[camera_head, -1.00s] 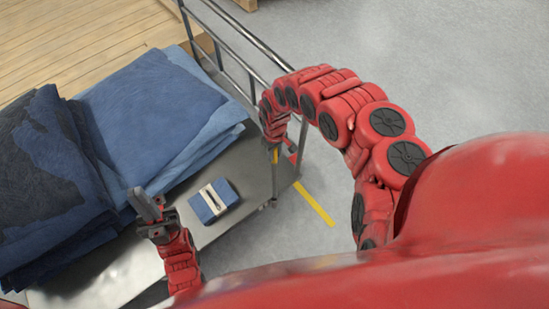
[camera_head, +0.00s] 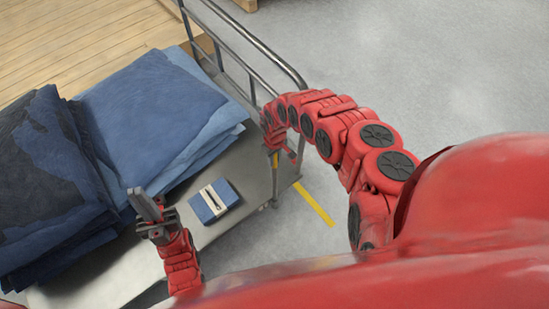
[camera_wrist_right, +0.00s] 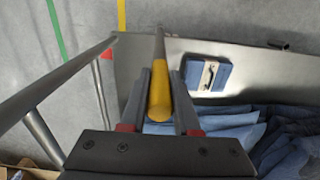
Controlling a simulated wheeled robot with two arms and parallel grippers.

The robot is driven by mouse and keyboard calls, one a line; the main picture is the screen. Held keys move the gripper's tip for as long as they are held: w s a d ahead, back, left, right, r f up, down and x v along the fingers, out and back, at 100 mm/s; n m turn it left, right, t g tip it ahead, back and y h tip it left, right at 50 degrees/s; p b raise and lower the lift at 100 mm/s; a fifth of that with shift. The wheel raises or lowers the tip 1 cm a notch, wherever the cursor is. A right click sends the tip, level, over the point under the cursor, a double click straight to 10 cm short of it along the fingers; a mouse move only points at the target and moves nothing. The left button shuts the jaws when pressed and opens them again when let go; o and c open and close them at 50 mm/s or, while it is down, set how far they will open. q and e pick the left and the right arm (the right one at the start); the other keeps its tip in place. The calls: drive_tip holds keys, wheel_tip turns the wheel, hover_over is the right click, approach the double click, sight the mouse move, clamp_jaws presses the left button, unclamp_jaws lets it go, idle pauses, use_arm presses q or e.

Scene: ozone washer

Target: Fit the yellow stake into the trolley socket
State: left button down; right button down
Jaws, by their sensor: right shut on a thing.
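The yellow stake (camera_wrist_right: 159,92) is between the two fingers of my right gripper (camera_wrist_right: 160,98), which is shut on it. In the right wrist view its far end is greyish and reaches toward the trolley's edge. In the head view a short yellow part of the stake (camera_head: 276,160) shows below my right wrist, near the trolley corner. The trolley (camera_head: 238,228) has a grey metal deck. I cannot make out the socket or whether the stake's end is in it. My left gripper (camera_head: 150,206) is over the deck's near side; its finger gap is unclear.
Folded blue cloths (camera_head: 150,110) are stacked on the deck. A blue block with a pale band (camera_head: 214,201) lies near the corner. The trolley's tubular rail (camera_head: 245,65) stands beside my right arm. Clear grey floor with a yellow line (camera_head: 314,204) lies to the right.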

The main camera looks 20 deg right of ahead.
drive_tip(key=shift+f, duration=0.25)
drive_tip(key=c, duration=0.6)
unclamp_jaws()
drive_tip(key=shift+c, duration=0.2)
wheel_tip(320, 180, up, 13)
drive_tip(key=shift+f+p, duration=0.15)
drive_tip(key=shift+p, duration=0.8)
drive_tip(key=shift+r, duration=0.3)
drive_tip(key=shift+o, duration=0.3)
